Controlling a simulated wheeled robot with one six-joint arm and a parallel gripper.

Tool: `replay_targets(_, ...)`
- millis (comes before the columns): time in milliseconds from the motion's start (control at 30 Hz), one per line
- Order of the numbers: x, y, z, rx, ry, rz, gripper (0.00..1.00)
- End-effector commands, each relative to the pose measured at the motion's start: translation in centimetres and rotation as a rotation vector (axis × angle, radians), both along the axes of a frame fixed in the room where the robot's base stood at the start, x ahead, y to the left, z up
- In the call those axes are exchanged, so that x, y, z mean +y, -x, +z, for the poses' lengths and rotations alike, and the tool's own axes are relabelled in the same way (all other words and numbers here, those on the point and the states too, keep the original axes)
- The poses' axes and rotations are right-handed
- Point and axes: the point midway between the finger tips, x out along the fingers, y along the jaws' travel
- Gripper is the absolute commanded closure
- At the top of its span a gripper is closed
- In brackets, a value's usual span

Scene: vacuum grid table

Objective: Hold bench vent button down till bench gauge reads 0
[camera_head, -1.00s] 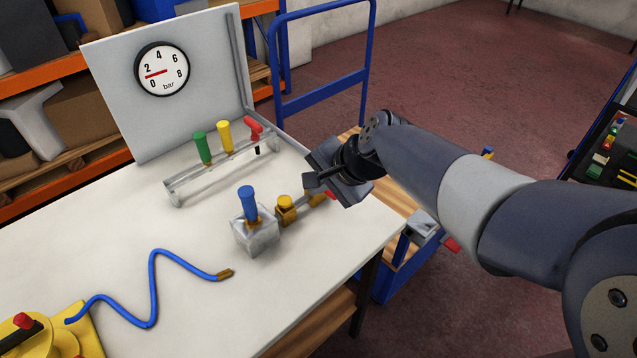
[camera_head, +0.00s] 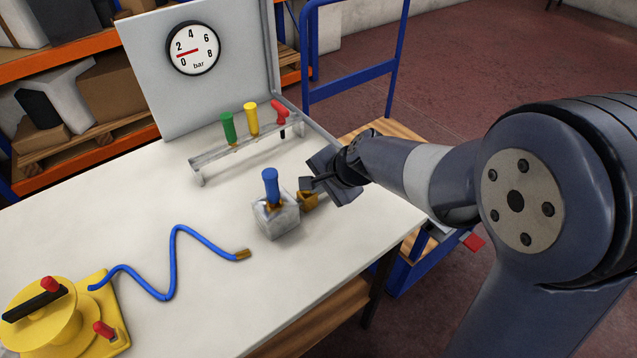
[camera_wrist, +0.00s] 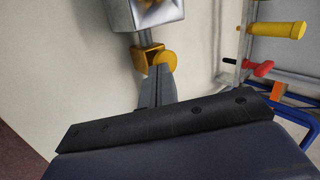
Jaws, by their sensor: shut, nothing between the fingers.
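The bench gauge (camera_head: 193,48) is a round white dial on the grey panel. Its red needle points between 0 and 2, at about 1. A clear-grey block with a blue handle (camera_head: 271,187) stands on the bench, with a brass fitting (camera_head: 307,201) on its right side. In the wrist view the fitting has a round yellow button-like cap (camera_wrist: 167,59). My gripper (camera_head: 307,184) is shut and empty, its fingertips right at this cap. They also show in the wrist view (camera_wrist: 159,72), overlapping the cap's edge; I cannot tell whether they press it. The gripper hides part of the fitting.
Green (camera_head: 228,127), yellow (camera_head: 252,119) and red (camera_head: 280,111) handled tools stand in a rack behind. A blue hose (camera_head: 174,262) runs to a yellow pump-like device (camera_head: 60,305) at front left. A blue trolley (camera_head: 352,50) stands beyond the bench.

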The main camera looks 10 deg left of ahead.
Motion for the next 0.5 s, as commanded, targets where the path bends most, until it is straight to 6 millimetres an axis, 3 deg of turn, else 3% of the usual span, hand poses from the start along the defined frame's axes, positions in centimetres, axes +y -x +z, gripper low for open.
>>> replay_targets(500,0.4,-0.2,-2.3,0.002,0.001,0.001,1.0)
